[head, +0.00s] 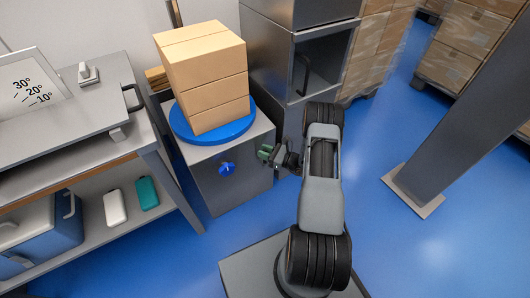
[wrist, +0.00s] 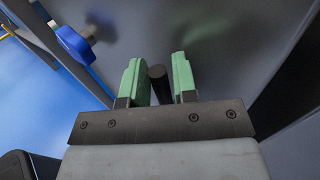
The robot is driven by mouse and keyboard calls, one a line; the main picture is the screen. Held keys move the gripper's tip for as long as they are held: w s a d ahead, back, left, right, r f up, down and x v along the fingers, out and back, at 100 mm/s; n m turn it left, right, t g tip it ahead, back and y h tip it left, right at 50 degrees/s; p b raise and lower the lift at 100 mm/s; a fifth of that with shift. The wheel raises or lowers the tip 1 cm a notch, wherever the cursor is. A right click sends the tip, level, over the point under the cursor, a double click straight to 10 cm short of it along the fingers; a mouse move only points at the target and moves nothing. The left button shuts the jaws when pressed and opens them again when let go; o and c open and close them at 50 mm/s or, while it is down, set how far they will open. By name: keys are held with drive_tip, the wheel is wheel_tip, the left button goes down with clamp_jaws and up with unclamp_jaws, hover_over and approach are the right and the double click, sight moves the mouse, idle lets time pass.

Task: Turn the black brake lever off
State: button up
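A short black rod, which looks like the black brake lever (wrist: 158,88), shows its round end between my gripper's green fingers in the wrist view. My gripper (wrist: 160,82) is open around it. The left finger is very near the rod, and a gap shows on the right. I cannot tell whether the left finger touches it. In the head view my gripper (head: 267,153) is beside the front of a grey cabinet (head: 228,195), and the lever is hidden there. A blue knob (head: 228,169) sits on that front, left of my gripper; it also shows in the wrist view (wrist: 75,44).
A blue turntable (head: 180,125) on the cabinet carries stacked cardboard boxes (head: 205,75). A grey bench (head: 75,125) stands on the left and a dark open cabinet (head: 320,65) behind. A grey post (head: 455,110) stands on the right. Blue floor is clear between.

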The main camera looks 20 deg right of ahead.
drive_tip(key=shift+c, duration=0.3)
clamp_jaws()
